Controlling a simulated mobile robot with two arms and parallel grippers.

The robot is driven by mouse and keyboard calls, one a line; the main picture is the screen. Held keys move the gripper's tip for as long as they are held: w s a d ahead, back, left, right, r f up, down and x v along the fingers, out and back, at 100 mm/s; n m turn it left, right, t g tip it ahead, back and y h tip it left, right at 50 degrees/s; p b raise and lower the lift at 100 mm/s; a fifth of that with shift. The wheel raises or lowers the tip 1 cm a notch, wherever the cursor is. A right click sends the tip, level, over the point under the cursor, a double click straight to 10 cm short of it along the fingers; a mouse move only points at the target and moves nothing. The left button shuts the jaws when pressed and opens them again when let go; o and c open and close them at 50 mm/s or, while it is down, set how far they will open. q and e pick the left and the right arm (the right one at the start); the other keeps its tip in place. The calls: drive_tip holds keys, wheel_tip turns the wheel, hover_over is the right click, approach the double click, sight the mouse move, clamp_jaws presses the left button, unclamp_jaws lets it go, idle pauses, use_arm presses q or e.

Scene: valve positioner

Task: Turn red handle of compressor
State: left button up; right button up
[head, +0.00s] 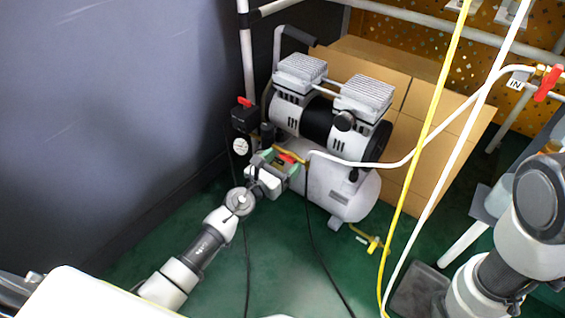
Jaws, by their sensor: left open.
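The compressor (350,187) stands on the green floor, with a grey tank below and two ribbed motor heads on top. A small red handle (287,158) sits on a brass fitting at the tank's front left, where a white hose begins. My left gripper (279,163) is open at this handle, its fingers close around or beside it. I cannot tell whether they touch it. The gripper partly hides the fitting. My right arm shows at the right edge, but I make out no right gripper.
A black pressure switch with a red knob (244,102) and a gauge (241,146) stand left of my gripper. Another red handle (548,83) is on a pipe marked IN. White and yellow hoses (425,150) cross the right side. Cardboard boxes (440,150) stand behind.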

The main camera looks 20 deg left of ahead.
use_arm(q)
drive_tip(key=shift+w, duration=0.2)
drive_tip(key=shift+c, duration=0.2)
drive_tip(key=c, duration=0.9)
